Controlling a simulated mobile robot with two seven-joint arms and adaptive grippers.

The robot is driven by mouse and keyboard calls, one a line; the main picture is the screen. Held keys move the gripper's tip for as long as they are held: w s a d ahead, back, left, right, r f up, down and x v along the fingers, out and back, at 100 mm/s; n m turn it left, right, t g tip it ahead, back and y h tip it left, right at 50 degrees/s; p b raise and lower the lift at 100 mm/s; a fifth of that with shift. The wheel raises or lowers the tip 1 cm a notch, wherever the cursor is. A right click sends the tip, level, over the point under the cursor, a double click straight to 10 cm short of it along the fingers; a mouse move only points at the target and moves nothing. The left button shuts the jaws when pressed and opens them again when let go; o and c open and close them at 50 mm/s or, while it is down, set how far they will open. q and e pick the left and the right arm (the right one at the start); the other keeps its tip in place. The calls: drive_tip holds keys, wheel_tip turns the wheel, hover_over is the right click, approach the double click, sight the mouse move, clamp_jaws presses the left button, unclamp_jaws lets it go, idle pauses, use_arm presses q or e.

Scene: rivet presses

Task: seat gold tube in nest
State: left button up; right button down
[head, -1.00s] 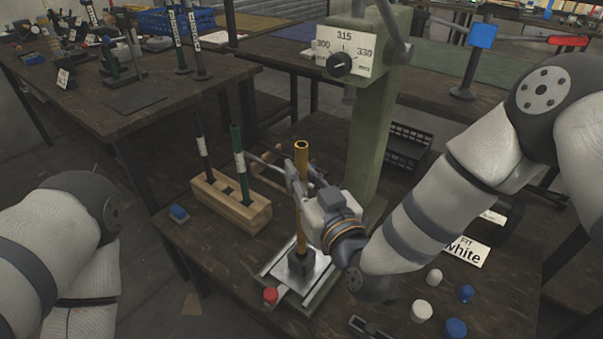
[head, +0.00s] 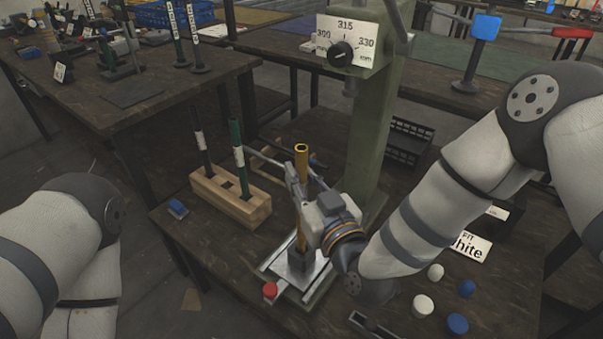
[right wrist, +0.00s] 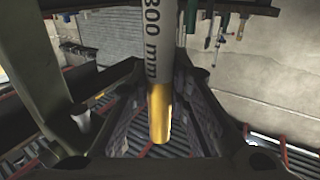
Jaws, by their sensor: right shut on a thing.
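The gold tube (head: 301,165) stands nearly upright under the green press. My right gripper (head: 299,188) is shut on it around its upper middle. The right wrist view shows the gold tube (right wrist: 159,115) between the fingers, with a grey label (right wrist: 155,45) reading 300 mm. The dark nest (head: 301,260) sits on the metal plate of the press. The tube's lower end meets the nest in the picture; I cannot tell how deep it sits. My left gripper is out of view.
The green press column (head: 368,150) stands right behind the tube, its dial (head: 341,54) above. A wooden rack (head: 230,197) with dark and green tubes stands left. A red cap (head: 270,290) lies by the plate; white and blue caps (head: 457,323) lie at right.

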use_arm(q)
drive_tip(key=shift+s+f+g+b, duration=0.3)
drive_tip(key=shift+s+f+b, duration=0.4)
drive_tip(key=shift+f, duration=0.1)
use_arm(e)
drive_tip(key=shift+f, duration=2.05)
drive_tip(key=c, duration=1.4)
unclamp_jaws()
drive_tip(key=shift+r, duration=0.1)
drive_tip(key=shift+c, duration=0.2)
drive_tip(key=shift+s, duration=0.1)
drive_tip(key=v, duration=1.2)
